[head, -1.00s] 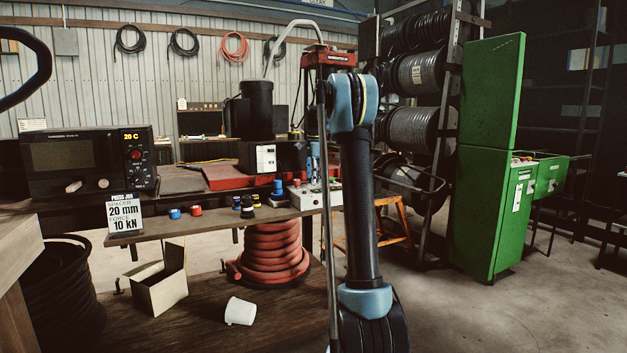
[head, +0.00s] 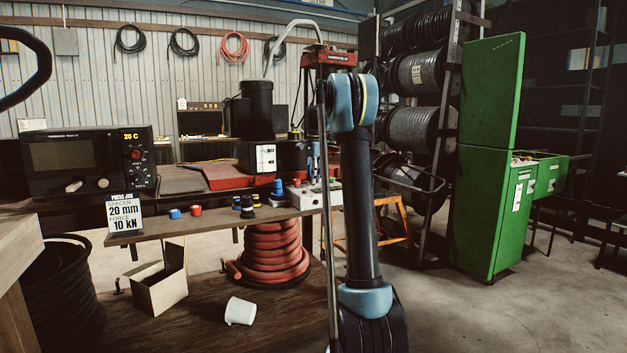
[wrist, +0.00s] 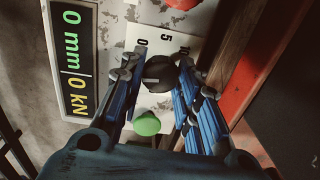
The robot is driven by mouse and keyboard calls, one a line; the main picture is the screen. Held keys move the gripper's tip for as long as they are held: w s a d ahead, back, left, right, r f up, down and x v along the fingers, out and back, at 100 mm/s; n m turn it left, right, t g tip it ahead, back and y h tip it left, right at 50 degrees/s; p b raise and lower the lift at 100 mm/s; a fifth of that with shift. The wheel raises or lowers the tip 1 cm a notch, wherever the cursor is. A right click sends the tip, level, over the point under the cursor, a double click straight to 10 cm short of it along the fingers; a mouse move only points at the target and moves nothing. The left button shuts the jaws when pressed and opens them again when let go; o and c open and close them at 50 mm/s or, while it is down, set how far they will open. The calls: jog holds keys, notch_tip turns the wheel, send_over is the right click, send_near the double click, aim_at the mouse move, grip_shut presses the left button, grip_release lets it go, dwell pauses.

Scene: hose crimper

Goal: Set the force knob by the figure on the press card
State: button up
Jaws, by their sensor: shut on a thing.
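The press card (head: 125,212) stands at the left end of the shelf in the head view and reads spacer 20 mm, force 10 kN. In the wrist view, the black force knob (wrist: 160,74) sits on a white scale plate (wrist: 163,42) marked 0, 5 and 10. My gripper (wrist: 162,68) is shut on the knob, with a blue finger on each side. I cannot clearly read where the knob points. The display (wrist: 74,60) beside it reads 0 mm and 0 kN. In the head view my arm partly hides the pale control box (head: 306,199).
A green button (wrist: 147,124) is just below the knob, and a red one (wrist: 182,3) is at the top edge. Blue, red, black and yellow small parts lie on the shelf (head: 165,228). An open carton (head: 160,290) and a tipped white cup (head: 240,311) are lower down.

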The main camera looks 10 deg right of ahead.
jog(key=n, duration=0.6)
jog(key=shift+w, duration=0.1)
jog(key=n, duration=0.6)
jog(key=shift+n, duration=0.3)
jog(key=n, duration=0.6)
jog(key=shift+g, duration=0.4)
jog(key=n, duration=0.6)
jog(key=shift+w, duration=0.1)
jog(key=shift+n, duration=0.4)
jog(key=o, duration=1.1)
